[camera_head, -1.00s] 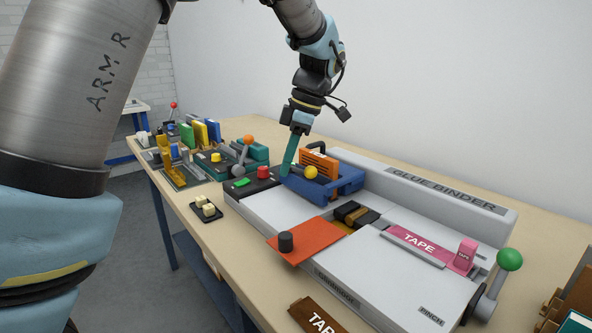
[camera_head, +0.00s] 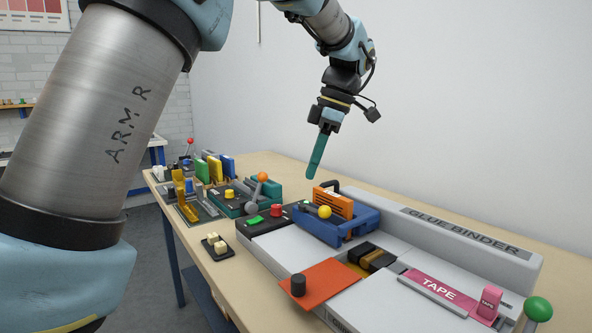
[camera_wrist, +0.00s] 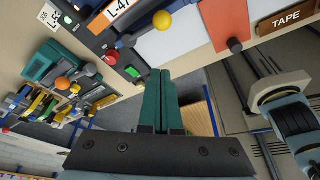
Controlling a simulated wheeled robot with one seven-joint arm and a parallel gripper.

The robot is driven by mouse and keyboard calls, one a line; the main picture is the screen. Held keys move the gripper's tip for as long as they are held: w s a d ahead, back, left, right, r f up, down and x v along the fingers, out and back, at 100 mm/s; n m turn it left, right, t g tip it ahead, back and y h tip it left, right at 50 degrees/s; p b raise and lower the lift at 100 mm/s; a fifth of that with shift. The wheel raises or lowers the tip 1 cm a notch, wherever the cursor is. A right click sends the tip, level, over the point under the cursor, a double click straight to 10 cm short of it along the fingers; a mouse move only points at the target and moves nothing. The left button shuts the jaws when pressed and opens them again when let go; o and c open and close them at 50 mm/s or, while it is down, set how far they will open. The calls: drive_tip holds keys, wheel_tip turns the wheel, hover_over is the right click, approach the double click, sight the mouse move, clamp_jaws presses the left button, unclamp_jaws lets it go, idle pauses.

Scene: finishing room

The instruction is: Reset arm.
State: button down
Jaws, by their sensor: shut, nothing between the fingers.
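My gripper (camera_head: 313,172) hangs above the glue binder (camera_head: 458,234) in the head view, just over the blue carriage with the orange block. Its teal fingers are shut together with nothing between them. They also show closed in the wrist view (camera_wrist: 160,76), pointing toward the binder's edge with the red and green buttons. My arm comes in from the top of the head view, bent downward at the wrist.
The blue carriage (camera_head: 352,232) with a yellow knob stands below my gripper. An orange plate (camera_head: 322,281) with a black knob, a pink tape strip (camera_head: 440,287) and a green-knobbed lever (camera_head: 538,309) are on the binder. A dark tray (camera_head: 222,250) lies left. Air above is free.

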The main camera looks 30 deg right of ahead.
drive_tip(key=w+a+f+m+g+h+p, duration=0.1)
drive_tip(key=w+a+f+m, duration=0.2)
drive_tip(key=a, duration=0.6)
drive_tip(key=w+a+f+m+h+p, duration=0.1)
drive_tip(key=w+a+f+m+p, duration=0.2)
drive_tip(key=a, duration=0.7)
drive_tip(key=s+a+f+m, duration=0.3)
drive_tip(key=a+m, duration=0.1)
drive_tip(key=a, duration=0.5)
drive_tip(key=s+a+f+m+t+h+p, duration=0.1)
drive_tip(key=s+a+f+m, duration=0.2)
drive_tip(key=a, duration=0.6)
drive_tip(key=shift+s+a+f+m, duration=0.25)
drive_tip(key=shift+s+f+m, duration=0.15)
drive_tip(key=shift+s+f, duration=0.15)
